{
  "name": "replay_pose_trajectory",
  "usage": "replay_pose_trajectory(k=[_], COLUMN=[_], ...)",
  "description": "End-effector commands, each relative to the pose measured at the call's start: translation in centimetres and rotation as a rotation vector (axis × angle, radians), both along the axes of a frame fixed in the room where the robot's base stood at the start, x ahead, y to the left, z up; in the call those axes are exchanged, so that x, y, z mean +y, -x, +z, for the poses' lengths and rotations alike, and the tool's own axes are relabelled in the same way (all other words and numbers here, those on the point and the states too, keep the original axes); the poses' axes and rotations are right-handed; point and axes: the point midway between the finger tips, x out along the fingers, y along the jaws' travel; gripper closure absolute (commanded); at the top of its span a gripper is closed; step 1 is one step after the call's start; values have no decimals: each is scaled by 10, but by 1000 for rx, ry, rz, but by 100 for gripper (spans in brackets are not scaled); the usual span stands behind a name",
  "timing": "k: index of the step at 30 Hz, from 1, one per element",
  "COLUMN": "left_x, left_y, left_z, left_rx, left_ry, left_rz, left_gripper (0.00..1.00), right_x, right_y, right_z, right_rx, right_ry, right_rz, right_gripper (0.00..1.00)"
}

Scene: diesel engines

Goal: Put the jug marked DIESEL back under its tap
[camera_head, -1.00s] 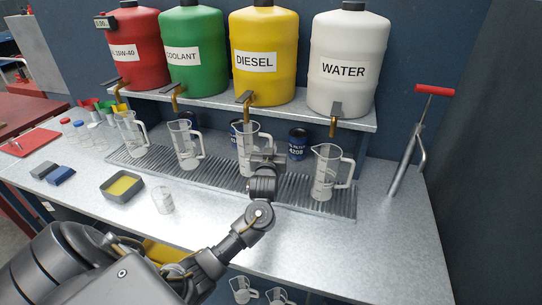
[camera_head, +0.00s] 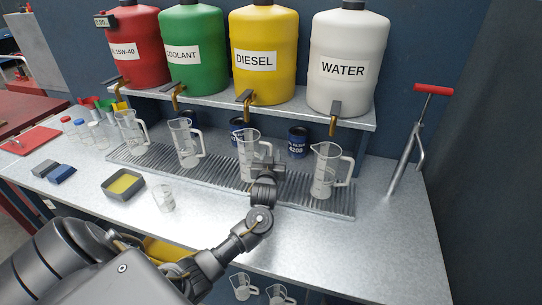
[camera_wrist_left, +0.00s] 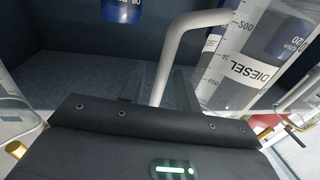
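The clear jug marked DIESEL (camera_head: 248,147) stands upright on the grated drip tray (camera_head: 217,172), below the brass tap (camera_head: 246,104) of the yellow DIESEL tank (camera_head: 263,62). Its lower right part is hidden behind my left gripper (camera_head: 267,165). In the left wrist view the jug's DIESEL label (camera_wrist_left: 250,70) is on the right, and its pale handle (camera_wrist_left: 178,45) rises ahead of the gripper. My left gripper is just in front of the jug on its handle side. Its sides look spread apart with nothing clamped between them. My right gripper is not in view.
Another jug (camera_head: 326,172) stands right, under the WATER tap, and one (camera_head: 184,145) left, under COOLANT. A blue can (camera_head: 297,143) is behind. A small beaker (camera_head: 163,197) and a tray with yellow content (camera_head: 123,185) are front left. The bench's right front (camera_head: 370,235) is clear.

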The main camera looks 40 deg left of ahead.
Motion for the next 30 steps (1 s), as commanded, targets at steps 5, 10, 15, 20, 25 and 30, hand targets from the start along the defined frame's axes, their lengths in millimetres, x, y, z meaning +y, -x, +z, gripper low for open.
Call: replay_pose_trajectory(k=[5, 10, 15, 20, 25, 30], left_x=[0, 0, -14, -32, -48, -58], left_y=[0, 0, 22, 53, 81, 98], left_z=[0, 7, 1, 1, 2, 3], left_rx=[0, -2, -1, -1, -1, 0], left_ry=[0, -1, 3, 4, 3, 2], left_rz=[0, 0, -2, -1, 0, 0], left_gripper=[67, 67, 67, 67, 67, 67], right_x=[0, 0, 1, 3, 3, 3], right_y=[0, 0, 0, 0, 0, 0], right_z=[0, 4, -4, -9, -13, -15], right_rx=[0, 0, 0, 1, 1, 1], right_ry=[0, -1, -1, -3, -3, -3], right_rz=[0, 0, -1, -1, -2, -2], right_gripper=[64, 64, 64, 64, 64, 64])
